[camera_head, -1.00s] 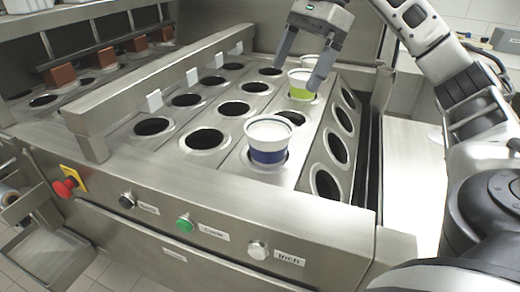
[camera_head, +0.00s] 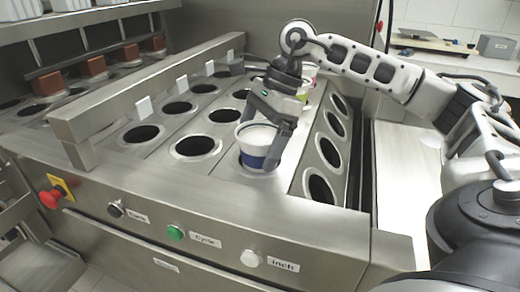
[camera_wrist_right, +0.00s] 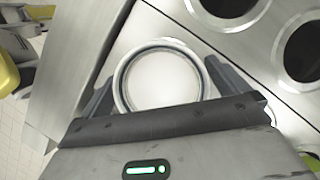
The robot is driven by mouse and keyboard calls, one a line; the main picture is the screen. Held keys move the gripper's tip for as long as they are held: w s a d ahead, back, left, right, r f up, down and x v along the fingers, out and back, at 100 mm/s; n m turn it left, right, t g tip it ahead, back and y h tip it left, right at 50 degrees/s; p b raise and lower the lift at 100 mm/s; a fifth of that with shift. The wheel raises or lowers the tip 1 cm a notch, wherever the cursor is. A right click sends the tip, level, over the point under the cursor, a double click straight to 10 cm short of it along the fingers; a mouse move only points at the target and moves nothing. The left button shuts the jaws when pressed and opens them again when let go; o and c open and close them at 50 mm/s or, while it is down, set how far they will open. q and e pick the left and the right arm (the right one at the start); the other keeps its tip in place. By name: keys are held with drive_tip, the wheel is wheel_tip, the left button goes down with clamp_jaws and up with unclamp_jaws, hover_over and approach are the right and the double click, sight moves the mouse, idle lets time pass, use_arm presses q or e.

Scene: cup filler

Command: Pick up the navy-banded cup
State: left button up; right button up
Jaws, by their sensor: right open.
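The navy-banded cup (camera_head: 256,146) is white with a dark blue band and stands upright in a front hole of the filler's hole plate. My right gripper (camera_head: 262,138) is open, with one finger on each side of the cup near its rim. In the right wrist view the cup (camera_wrist_right: 162,82) shows from above as a white round rim between the two fingers (camera_wrist_right: 160,95). Whether the fingers touch it I cannot tell. My left gripper is not in view.
A green-banded cup (camera_head: 303,90) stands farther back in the same row, partly hidden by my right arm. Empty holes (camera_head: 197,147) lie to the left and right. A metal rail (camera_head: 150,92) with white tabs runs along the left. Buttons (camera_head: 176,232) line the front panel.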

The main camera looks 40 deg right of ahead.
drive_tip(key=shift+a+f, duration=0.1)
drive_tip(key=shift+f, duration=0.15)
drive_tip(key=c, duration=1.1)
drive_tip(key=shift+o, duration=0.2)
drive_tip(key=shift+r, duration=0.15)
